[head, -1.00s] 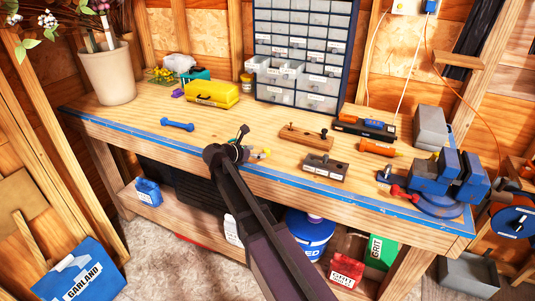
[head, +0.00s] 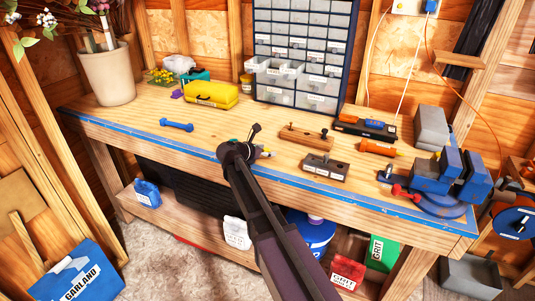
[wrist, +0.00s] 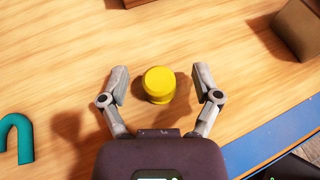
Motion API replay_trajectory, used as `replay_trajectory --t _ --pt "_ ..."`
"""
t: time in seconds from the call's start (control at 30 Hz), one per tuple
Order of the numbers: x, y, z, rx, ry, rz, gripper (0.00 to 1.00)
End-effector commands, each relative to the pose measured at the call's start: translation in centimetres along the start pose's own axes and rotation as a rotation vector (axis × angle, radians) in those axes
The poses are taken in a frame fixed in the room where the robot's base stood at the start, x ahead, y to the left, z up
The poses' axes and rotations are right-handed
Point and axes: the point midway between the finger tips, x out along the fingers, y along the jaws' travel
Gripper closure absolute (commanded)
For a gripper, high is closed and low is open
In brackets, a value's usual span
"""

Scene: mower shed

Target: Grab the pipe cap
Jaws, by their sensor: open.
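The pipe cap (wrist: 158,85), a short yellow round piece, stands on the wooden bench top in the middle of the wrist view. My gripper (wrist: 160,74) is open, with one finger on each side of the cap. A gap shows between the cap and both fingers. In the head view my arm reaches over the bench's front edge, and my gripper is largely hidden behind it.
A teal curved piece (wrist: 17,135) lies left in the wrist view. A brown block (wrist: 298,28) is at upper right, and the blue bench edge (wrist: 275,138) at lower right.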

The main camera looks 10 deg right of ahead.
Motion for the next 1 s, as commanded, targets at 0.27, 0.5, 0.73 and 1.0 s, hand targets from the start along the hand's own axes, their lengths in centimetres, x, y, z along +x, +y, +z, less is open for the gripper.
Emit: replay_trajectory --t 0.27,0.5,0.73,1.0 --pt "-0.03 0.00 0.00 0.000 0.000 0.000 0.19" --pt "-0.03 -0.01 0.00 0.000 0.000 0.000 0.64" --pt "-0.02 -0.01 0.00 0.000 0.000 -0.001 0.80" --pt "-0.03 -0.02 0.06 0.000 0.000 -0.001 0.80"
